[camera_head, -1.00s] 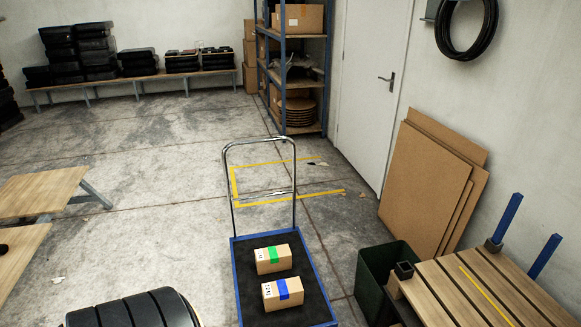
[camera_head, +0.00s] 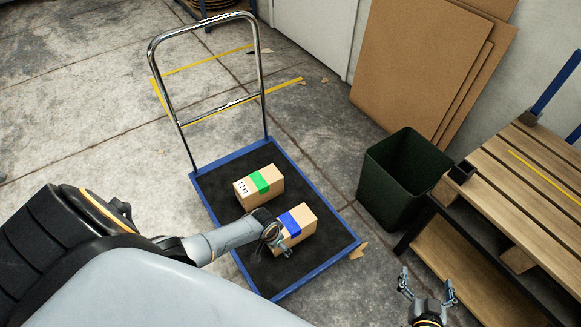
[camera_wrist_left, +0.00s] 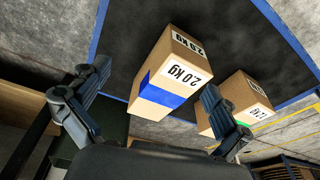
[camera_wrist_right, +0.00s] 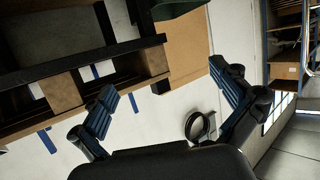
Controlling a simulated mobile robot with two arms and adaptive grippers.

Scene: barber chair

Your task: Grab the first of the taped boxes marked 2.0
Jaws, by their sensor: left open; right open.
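A cardboard box with blue tape (camera_head: 297,223) lies on the black deck of the blue trolley. In the left wrist view its label reads 2.0 KG, on the blue-taped box (camera_wrist_left: 172,72). A box with green tape (camera_head: 259,186) lies beside it, farther back; its label is hard to read, and it also shows in the left wrist view (camera_wrist_left: 243,104). My left gripper (camera_head: 272,238) is open at the blue-taped box's near left end, hiding part of it. In its wrist view the box shows ahead between the fingers. My right gripper (camera_head: 427,288) is open and empty, near the wooden bench.
The trolley (camera_head: 335,255) has a chrome handle (camera_head: 258,75) at its far end. A dark green bin (camera_head: 398,180) stands right of it. A slatted wooden bench (camera_head: 530,170) is at the right, and brown boards (camera_head: 425,65) lean on the wall. Floor left of the trolley is clear.

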